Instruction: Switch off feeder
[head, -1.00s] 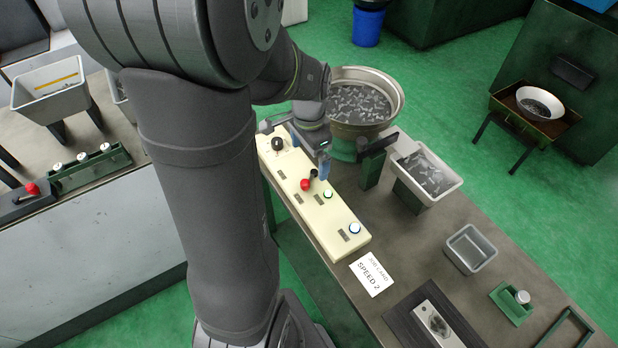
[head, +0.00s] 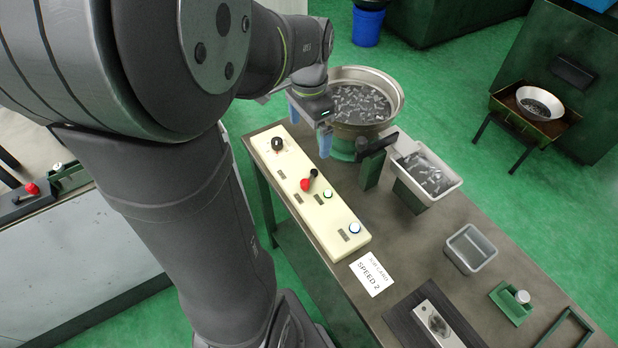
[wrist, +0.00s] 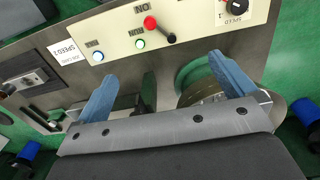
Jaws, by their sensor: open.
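The cream control panel (head: 318,212) lies along the table's left edge. It carries a black speed knob (head: 277,144), a red-and-black lever switch (head: 308,181), a green-ringed button (head: 327,194) and a blue-ringed button (head: 355,228). In the wrist view the lever (wrist: 158,30) has a red ball and a black end, with "ON" printed beside it. The feeder bowl (head: 399,105), full of small metal parts, stands behind the panel. My gripper (head: 308,128) is open and empty, raised between panel and bowl. Its blue fingers (wrist: 170,85) touch nothing I can see.
A job card (head: 371,274) reading "SPEED 2" lies in front of the panel. A grey bin (head: 484,258) sits farther forward.

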